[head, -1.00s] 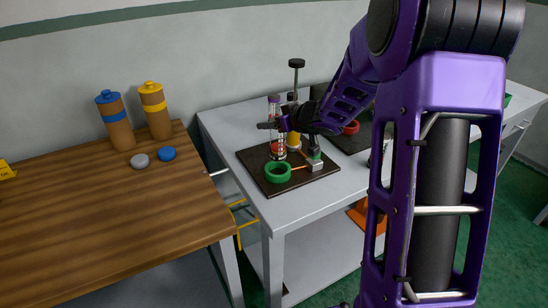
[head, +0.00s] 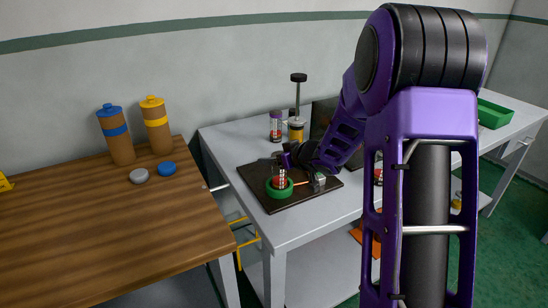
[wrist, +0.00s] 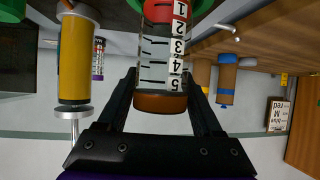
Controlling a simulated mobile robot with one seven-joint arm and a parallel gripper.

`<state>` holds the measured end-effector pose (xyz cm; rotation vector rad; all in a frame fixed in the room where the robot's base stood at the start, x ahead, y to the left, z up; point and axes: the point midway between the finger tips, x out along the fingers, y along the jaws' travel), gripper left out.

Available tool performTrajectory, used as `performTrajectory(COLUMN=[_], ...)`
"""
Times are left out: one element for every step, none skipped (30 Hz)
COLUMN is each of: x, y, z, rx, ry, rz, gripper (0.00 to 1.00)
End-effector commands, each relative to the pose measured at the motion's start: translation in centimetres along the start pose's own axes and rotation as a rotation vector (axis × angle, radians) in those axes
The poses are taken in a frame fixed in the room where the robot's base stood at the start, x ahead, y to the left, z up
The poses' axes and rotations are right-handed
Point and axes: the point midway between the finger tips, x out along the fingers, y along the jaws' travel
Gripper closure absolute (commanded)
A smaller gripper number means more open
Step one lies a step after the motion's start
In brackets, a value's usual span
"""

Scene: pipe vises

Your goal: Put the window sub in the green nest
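The window sub, a clear tube with a 1-to-5 scale and a red part inside (head: 280,183), is upright at the green nest (head: 270,191), a thick green ring on a dark board. In the wrist view the tube (wrist: 152,57) stands between the fingers, brown end toward my palm. Its red far end is at the green ring (wrist: 206,10), seemingly inside it; how deep it sits is hidden. My gripper (head: 283,163) is above the nest, its fingers (wrist: 160,82) closed against the tube's sides.
Behind the board (head: 253,179) stand another clear tube with a dark cap (head: 275,127), a yellow cylinder (head: 296,132) and a tall black-knobbed post (head: 298,90). A small metal block (head: 319,180) is right of the nest. Two brown canisters (head: 118,140) stand on the wooden table at left.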

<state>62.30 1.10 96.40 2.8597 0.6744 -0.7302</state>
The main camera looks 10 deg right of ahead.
Motion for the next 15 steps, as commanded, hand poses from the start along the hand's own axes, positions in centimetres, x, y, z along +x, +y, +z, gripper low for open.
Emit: performTrajectory(x=[-0.01,-0.01,-0.01,-0.01,-0.01,-0.01,-0.01,-0.01,-0.01,-0.02,-0.04,-0.12,-0.21,-0.39,-0.85], y=[-0.01,-0.01,-0.02,-0.01,-0.01,-0.01,-0.01,-0.01,-0.01,-0.01,-0.01,-0.01,-0.01,0.01,0.08], z=[-0.02,-0.02,-0.02,-0.03,-0.02,-0.03,-0.03,-0.03,-0.04,-0.05,-0.09,-0.24,-0.42,-0.53,-0.49], rx=[0.000,0.000,0.000,0.000,0.000,0.000,0.000,0.000,0.000,0.000,0.000,-0.001,-0.001,-0.001,0.000], ry=[0.000,0.000,0.000,0.000,0.000,0.000,0.000,0.000,0.000,0.000,0.000,0.001,0.001,0.001,0.001], rz=[0.000,0.000,0.000,0.000,0.000,0.000,0.000,0.000,0.000,0.000,0.000,0.000,0.000,0.001,0.002], gripper=[0.22,0.17,0.12,0.12,0.12,0.12,0.12,0.12,0.12,0.12,0.12,0.12,0.12,0.12,0.12])
